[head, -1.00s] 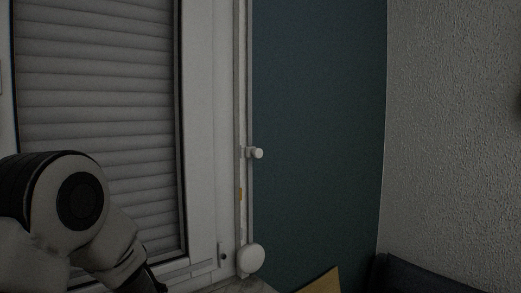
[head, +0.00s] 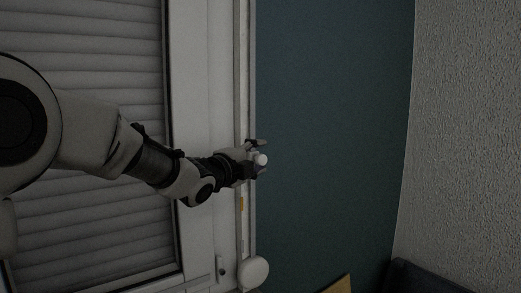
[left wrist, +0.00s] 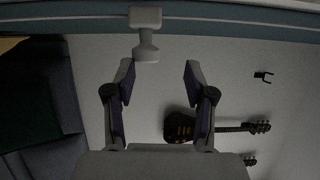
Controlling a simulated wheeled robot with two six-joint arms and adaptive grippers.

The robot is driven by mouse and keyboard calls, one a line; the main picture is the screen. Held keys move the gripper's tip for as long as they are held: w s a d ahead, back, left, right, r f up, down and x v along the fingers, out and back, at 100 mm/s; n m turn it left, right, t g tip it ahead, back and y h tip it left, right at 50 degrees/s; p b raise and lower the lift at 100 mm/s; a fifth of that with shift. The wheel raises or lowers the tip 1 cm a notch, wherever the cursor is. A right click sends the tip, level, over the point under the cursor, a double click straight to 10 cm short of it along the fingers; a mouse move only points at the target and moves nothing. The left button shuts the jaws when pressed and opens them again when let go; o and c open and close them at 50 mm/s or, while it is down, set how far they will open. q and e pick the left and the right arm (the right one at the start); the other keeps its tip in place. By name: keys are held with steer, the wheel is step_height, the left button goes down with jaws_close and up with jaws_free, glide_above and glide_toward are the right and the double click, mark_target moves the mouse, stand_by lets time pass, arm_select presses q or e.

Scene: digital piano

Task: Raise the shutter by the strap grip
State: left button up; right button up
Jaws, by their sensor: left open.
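The strap grip is a small white knob (head: 261,160) on the vertical strap (head: 240,225) beside the window frame. It also shows in the left wrist view as a white grip (left wrist: 146,46) near the top. The roller shutter (head: 80,40) is grey and slatted and covers the visible window pane. My left gripper (head: 259,157) is open at the knob, one finger above it and one below in the head view. In the left wrist view the two fingers (left wrist: 159,70) are spread and empty, and the grip lies nearer the left finger. My right gripper is not in view.
A round white strap housing (head: 254,272) sits below the strap. A teal wall panel (head: 330,130) is bare to the right. A dark sofa (head: 425,277) and a yellow cushion (head: 338,285) are at the bottom. A guitar (left wrist: 185,127) shows in the left wrist view.

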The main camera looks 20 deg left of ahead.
mark_target(259, 160)
arm_select(q)
steer(key=w, duration=0.1)
steer(key=w+f, duration=0.1)
steer(key=w, duration=0.1)
steer(key=w+f, duration=0.1)
steer(key=shift+w+f, duration=0.1)
steer(key=shift+w, duration=0.25)
steer(key=shift+s+d+r, duration=0.1)
steer(key=shift+s+r, duration=0.25)
steer(key=shift+s, duration=0.2)
steer(key=shift+s+r, duration=0.2)
steer(key=shift+s, duration=0.1)
steer(key=c, duration=0.5)
jaws_close()
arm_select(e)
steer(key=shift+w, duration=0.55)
